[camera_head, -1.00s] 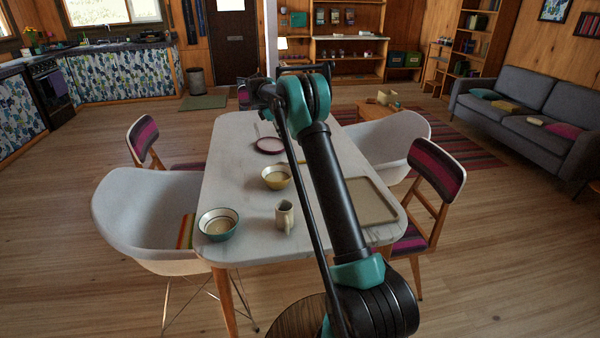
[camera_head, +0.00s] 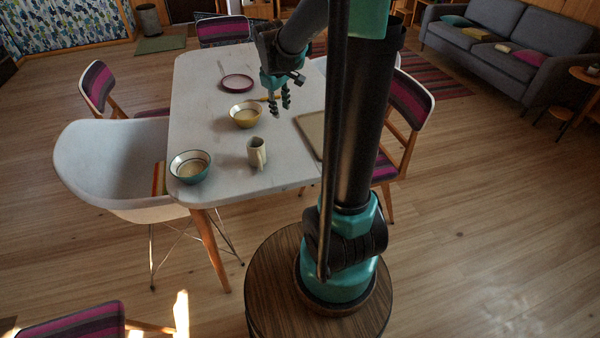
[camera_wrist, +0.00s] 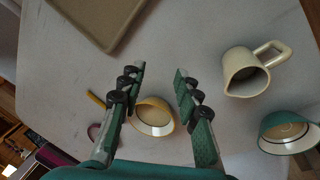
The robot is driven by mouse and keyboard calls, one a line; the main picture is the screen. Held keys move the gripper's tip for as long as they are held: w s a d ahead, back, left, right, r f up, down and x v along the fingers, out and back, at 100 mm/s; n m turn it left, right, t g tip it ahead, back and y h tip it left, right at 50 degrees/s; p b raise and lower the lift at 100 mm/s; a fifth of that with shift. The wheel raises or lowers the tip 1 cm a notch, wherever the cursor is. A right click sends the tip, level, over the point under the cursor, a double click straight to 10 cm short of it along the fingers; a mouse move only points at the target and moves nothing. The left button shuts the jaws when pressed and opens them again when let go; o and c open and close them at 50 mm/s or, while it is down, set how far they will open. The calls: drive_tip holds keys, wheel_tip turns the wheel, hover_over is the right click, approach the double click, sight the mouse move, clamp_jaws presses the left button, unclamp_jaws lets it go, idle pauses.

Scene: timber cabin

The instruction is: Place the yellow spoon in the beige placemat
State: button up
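The yellow spoon (camera_wrist: 96,99) shows as a short yellow piece on the table in the wrist view, left of my gripper's left finger and partly hidden by it. In the head view a bit of the spoon (camera_head: 268,98) shows beside my gripper. The beige placemat (camera_head: 312,132) lies on the table's right side, partly hidden by my arm; it also shows at the top left of the wrist view (camera_wrist: 100,22). My gripper (camera_head: 279,110) points down above the table, with its fingers apart and nothing between them; the wrist view also shows it open (camera_wrist: 160,70).
A yellow bowl (camera_head: 245,115) stands left of my gripper. A dark-red-rimmed plate (camera_head: 237,83) lies farther back. Chairs surround the table (camera_head: 205,110).

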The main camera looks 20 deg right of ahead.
drive_tip(key=shift+o, duration=0.5)
drive_tip(key=s+f+m+t, duration=0.1)
drive_tip(key=s+f+m, duration=0.2)
drive_tip(key=s, duration=0.8)
drive_tip(key=s+f+m+y, duration=0.1)
drive_tip(key=s+f+m, duration=0.2)
drive_tip(key=s+f, duration=0.3)
drive_tip(key=s, duration=0.4)
drive_tip(key=shift+s+t, duration=0.4)
wheel_tip(320, 180, up, 13)
drive_tip(key=m+g, duration=0.4)
drive_tip(key=m, duration=1.5)
hover_over(263, 99)
drive_tip(key=f, duration=1.7)
drive_tip(key=shift+w, duration=0.35)
drive_tip(key=shift+r, duration=0.1)
clamp_jaws()
